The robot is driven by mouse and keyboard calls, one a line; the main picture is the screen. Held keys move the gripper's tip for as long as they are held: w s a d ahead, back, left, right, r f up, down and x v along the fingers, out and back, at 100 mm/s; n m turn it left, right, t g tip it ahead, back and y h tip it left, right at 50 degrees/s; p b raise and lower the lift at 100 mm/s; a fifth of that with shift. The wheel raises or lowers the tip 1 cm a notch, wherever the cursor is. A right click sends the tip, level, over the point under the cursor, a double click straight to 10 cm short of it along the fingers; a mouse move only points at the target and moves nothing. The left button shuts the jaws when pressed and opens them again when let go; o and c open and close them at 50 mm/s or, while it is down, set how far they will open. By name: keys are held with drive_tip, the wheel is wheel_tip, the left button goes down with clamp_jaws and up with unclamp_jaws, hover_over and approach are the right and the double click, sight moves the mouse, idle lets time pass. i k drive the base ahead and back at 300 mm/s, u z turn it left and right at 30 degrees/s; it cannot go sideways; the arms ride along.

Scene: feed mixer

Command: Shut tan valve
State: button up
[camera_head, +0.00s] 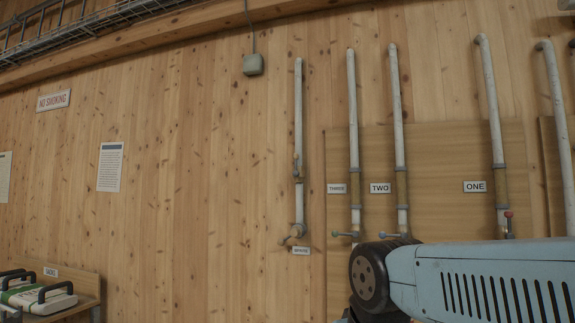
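Several pale upright pipes with valves run down the wooden wall. The left pipe (298,110) has a small tan-brown fitting (296,168) partway down and a curved tap-like end (297,232) above a small label. Pipes marked THREE (353,110) and TWO (396,110) have tan-coloured sections and grey lever handles (345,234) sticking out to the left. The pipe marked ONE (490,100) has a tan section and a red-topped handle (508,216). I cannot tell which valve is the tan one. My gripper is out of view; only my blue arm shows at lower right.
A wooden backing board (450,150) carries the numbered pipes. My arm covers their lower ends. More pipes (556,120) stand at the far right. A wooden shelf (85,287) with black-handled cases (45,297) is at lower left.

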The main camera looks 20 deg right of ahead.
sight(296, 156)
drive_tip(key=u, duration=1.45)
drive_tip(key=i, duration=0.1)
drive_tip(key=z, duration=3.1)
drive_tip(key=k, duration=0.8)
drive_tip(key=u, duration=0.95)
drive_tip(key=i, duration=1)
drive_tip(key=u, duration=0.15)
